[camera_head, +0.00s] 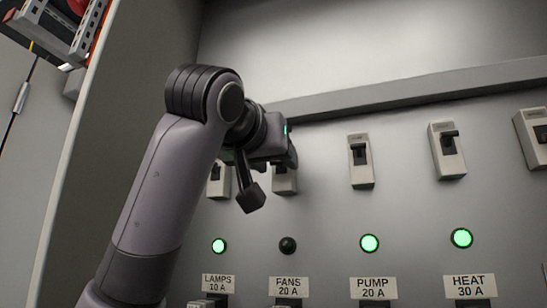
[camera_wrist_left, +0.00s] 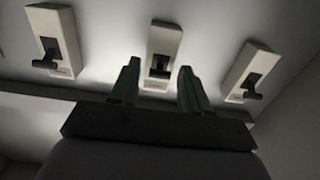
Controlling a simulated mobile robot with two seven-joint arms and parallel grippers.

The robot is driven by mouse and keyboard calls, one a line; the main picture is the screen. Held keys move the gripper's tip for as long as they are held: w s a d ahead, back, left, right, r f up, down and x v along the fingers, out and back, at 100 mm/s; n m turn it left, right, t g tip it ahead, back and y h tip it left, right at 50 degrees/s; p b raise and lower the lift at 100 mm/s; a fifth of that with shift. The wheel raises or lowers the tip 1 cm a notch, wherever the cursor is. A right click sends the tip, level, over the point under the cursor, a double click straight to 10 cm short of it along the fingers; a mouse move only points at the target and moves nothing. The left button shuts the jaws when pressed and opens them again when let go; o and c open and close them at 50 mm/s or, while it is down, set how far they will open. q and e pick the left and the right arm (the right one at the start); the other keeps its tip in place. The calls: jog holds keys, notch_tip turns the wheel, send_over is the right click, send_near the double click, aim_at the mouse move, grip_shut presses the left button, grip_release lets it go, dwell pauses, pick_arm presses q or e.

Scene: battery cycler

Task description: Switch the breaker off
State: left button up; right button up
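A row of breakers is on the grey panel (camera_head: 325,215). The lamps breaker (camera_head: 217,182), pump breaker (camera_head: 361,162) and heat breaker (camera_head: 447,151) are above green-lit lamps. The fans breaker (camera_head: 285,182) is partly hidden behind my left gripper (camera_head: 288,152); its lamp (camera_head: 288,245) is dark. In the left wrist view, my left gripper (camera_wrist_left: 158,82) is open, its two fingers apart on either side of the middle breaker's black lever (camera_wrist_left: 159,70). Nothing is held between them. I cannot tell whether they touch the breaker. My right gripper is not in view.
Labels stand under the lamps, such as the fans label (camera_head: 288,287) and pump label (camera_head: 374,288). A ledge (camera_head: 400,92) crosses the panel above the breakers. A rack with red parts (camera_head: 60,25) is at upper left. Another breaker (camera_head: 533,138) is at the right edge.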

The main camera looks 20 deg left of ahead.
pick_arm(q)
jog(key=c, duration=0.6)
jog(key=f+t+b, duration=0.1)
jog(key=b, duration=0.2)
jog(key=shift+f, duration=0.1)
jog(key=shift+c, duration=0.2)
jog(key=shift+w+t+b, duration=0.1)
jog(key=shift+t+b, duration=0.45)
jog(key=shift+t, duration=0.15)
jog(key=o, duration=1)
jog(key=shift+o, duration=0.2)
